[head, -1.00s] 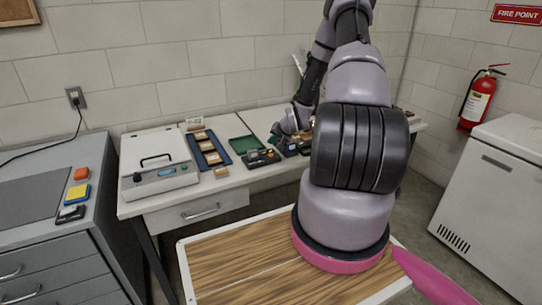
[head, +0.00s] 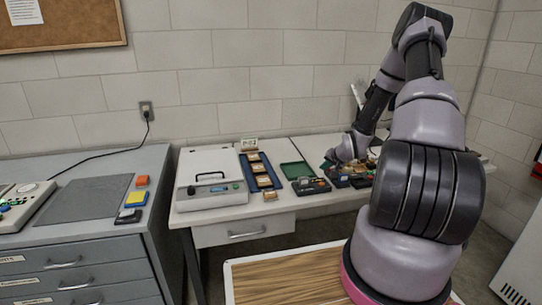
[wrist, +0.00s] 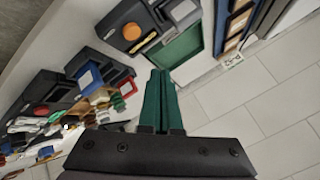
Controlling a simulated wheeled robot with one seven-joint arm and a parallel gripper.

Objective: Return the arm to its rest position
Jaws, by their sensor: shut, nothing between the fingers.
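My arm rises from my base at the right of the head view, bends at the top and reaches down to the bench at the back. In the wrist view my gripper (wrist: 160,75) is shut and its green fingers lie together with nothing between them. The fingers point toward a green tray (wrist: 182,47) on the white bench. The wrist is low over the bench, close to dark trays of small items (head: 345,178).
The white bench (head: 290,215) carries a grey lidded device (head: 210,190), a blue tray (head: 247,172) of framed pieces and the green tray (head: 297,170). A grey drawer cabinet (head: 80,260) stands left. A block wall (head: 260,80) is behind. A white chest (head: 525,260) stands right.

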